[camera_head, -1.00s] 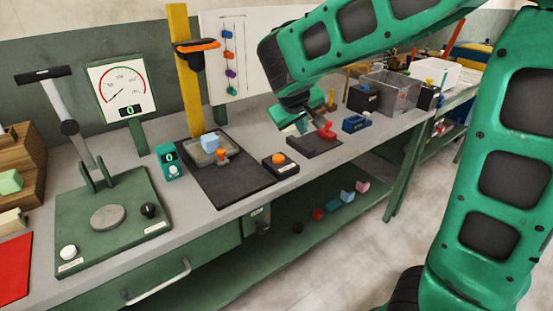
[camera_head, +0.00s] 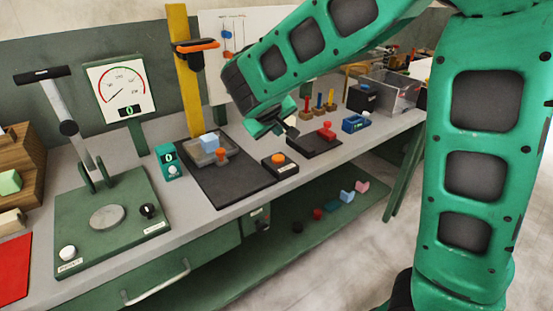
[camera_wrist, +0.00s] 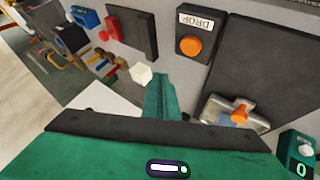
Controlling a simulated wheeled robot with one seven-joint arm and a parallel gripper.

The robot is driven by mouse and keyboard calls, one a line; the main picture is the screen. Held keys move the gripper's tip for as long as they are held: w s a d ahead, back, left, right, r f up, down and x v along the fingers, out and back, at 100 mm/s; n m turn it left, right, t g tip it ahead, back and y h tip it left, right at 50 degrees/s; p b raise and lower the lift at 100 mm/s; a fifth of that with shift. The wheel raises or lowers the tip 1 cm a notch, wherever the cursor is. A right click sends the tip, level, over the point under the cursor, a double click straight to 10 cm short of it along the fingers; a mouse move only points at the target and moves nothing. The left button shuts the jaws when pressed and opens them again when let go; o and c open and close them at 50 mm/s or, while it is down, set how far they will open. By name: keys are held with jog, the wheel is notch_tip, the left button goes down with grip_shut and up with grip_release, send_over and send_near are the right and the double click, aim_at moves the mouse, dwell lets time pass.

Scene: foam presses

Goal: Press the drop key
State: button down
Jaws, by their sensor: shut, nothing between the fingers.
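The drop key is an orange round button (camera_head: 279,158) on a small black box at the front edge of the bench, right of the dark press mat. In the wrist view the orange button (camera_wrist: 190,46) sits on its box beside the label DROP, upside down in the picture. My gripper (camera_head: 292,132) is shut and empty, above the bench, behind and slightly right of the key and apart from it. In the wrist view its green fingers (camera_wrist: 158,82) point below and left of the button. My arm hides part of the board behind.
The dark mat (camera_head: 225,190) bears a grey tray (camera_head: 197,157) with a light blue block (camera_head: 209,141) and an orange knob. A dark plate with a red part (camera_head: 326,131) lies to the right. A yellow post (camera_head: 184,70) stands behind. A small white block (camera_wrist: 141,74) shows near my fingers.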

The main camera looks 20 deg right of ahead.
aim_at(277, 160)
jog(key=shift+f, duration=3.1)
jog(key=shift+f, duration=0.1)
jog(key=shift+f, duration=0.25)
jog(key=shift+f, duration=0.5)
dwell(0.4)
jog(key=shift+r, duration=0.95)
jog(key=shift+r, duration=0.1)
jog(key=shift+r, duration=2.4)
